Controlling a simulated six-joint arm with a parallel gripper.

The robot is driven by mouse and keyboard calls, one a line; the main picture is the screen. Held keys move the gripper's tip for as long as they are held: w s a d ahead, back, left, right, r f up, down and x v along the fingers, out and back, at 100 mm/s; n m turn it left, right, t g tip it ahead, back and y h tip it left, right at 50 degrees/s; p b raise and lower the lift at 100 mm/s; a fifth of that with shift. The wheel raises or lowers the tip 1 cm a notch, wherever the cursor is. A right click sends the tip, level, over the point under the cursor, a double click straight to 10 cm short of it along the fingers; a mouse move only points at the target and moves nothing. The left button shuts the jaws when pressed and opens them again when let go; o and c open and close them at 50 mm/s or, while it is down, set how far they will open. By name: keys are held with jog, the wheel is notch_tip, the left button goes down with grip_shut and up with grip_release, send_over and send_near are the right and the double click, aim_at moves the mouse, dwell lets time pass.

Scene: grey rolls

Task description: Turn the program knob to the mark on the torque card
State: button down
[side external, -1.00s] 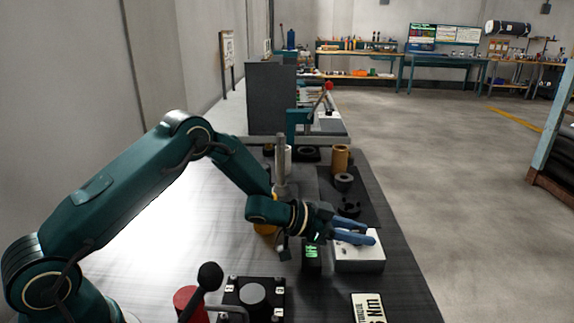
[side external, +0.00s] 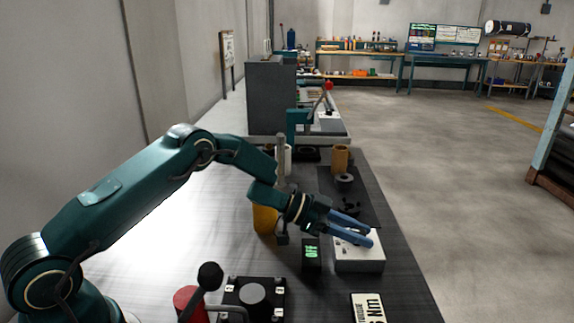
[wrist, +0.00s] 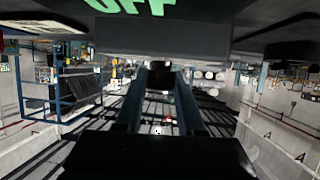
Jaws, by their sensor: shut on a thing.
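The light grey box (side external: 358,262) stands on the dark bench at the right, with my gripper (side external: 369,237) over its top. The blue fingers slant down to the box and are shut on the program knob; the side view hides the knob. In the wrist view, a dark piece, apparently the knob (wrist: 158,77), lies between the fingertips. A small black display (side external: 311,255) left of the box shows green letters that look like OFF; its letters also show inverted in the wrist view (wrist: 130,6). A pale card with black print (side external: 369,307), possibly the torque card, lies near the front edge, partly cut off.
A black fixture (side external: 253,297) and a black-knobbed lever (side external: 209,277) stand at the front left. A yellow cylinder (side external: 264,219) stands behind the wrist. A brown roll (side external: 341,158) and grey ring (side external: 344,180) lie farther back. The bench's right edge is close to the box.

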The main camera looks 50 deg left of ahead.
aim_at(356, 231)
jog(key=shift+r, duration=0.1)
jog(key=c, duration=0.5)
grip_release()
jog(key=shift+a, duration=0.1)
jog(key=shift+v, duration=2.5)
